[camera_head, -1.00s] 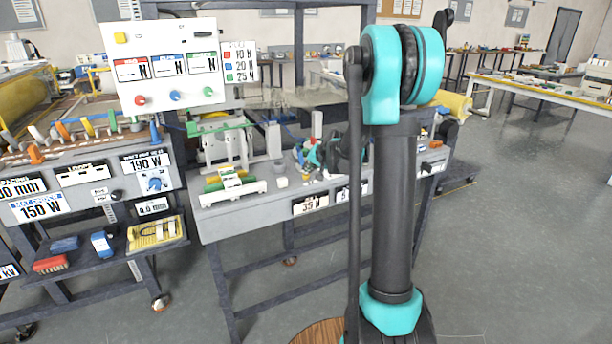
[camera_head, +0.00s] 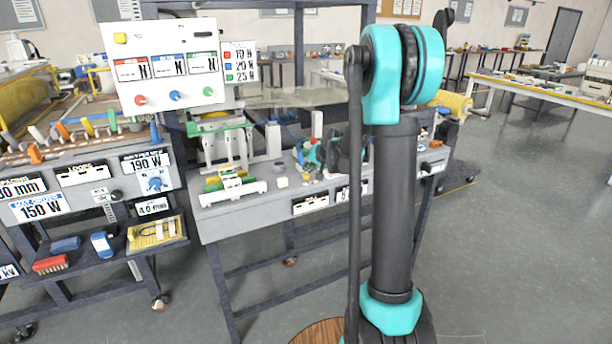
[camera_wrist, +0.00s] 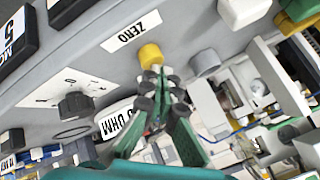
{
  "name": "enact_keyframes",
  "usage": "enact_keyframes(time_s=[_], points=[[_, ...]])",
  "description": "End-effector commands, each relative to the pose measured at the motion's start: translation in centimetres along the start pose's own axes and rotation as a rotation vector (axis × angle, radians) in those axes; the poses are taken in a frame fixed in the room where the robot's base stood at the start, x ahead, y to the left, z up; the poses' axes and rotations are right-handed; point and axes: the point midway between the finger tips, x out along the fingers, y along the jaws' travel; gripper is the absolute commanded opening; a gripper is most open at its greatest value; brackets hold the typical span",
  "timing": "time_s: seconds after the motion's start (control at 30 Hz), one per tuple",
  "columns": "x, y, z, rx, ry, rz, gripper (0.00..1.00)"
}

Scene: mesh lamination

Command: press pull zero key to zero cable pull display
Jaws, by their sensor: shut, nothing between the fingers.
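In the wrist view a yellow key (camera_wrist: 151,56) sits on a light grey panel, beside a label reading ZERO (camera_wrist: 132,31). My gripper (camera_wrist: 157,80) is shut and empty. Its fingertips are right at the yellow key and overlap its lower edge; I cannot tell whether they press it. In the head view my gripper (camera_head: 325,153) is small over the bench and partly hidden by my arm. A white board (camera_head: 165,67) there carries three displays marked N. I cannot tell which display is the cable pull one; the digits are not readable.
In the wrist view a dark knob (camera_wrist: 75,105) and a display ending in OHM (camera_wrist: 117,120) are left of the fingers. A grey round post (camera_wrist: 204,62) stands close to their right. In the head view a green and white fixture (camera_head: 232,186) is on the bench.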

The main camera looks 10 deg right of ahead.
Motion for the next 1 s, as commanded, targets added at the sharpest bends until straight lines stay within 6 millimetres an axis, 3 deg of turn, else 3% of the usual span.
enact_keyframes(time_s=[0.57, 1.0], points=[[-0.9, -0.7, -0.7, 0.000, 0.000, 0.000, 0.00], [-3.5, -2.5, -2.5, 0.000, 0.000, 0.000, 0.00]])
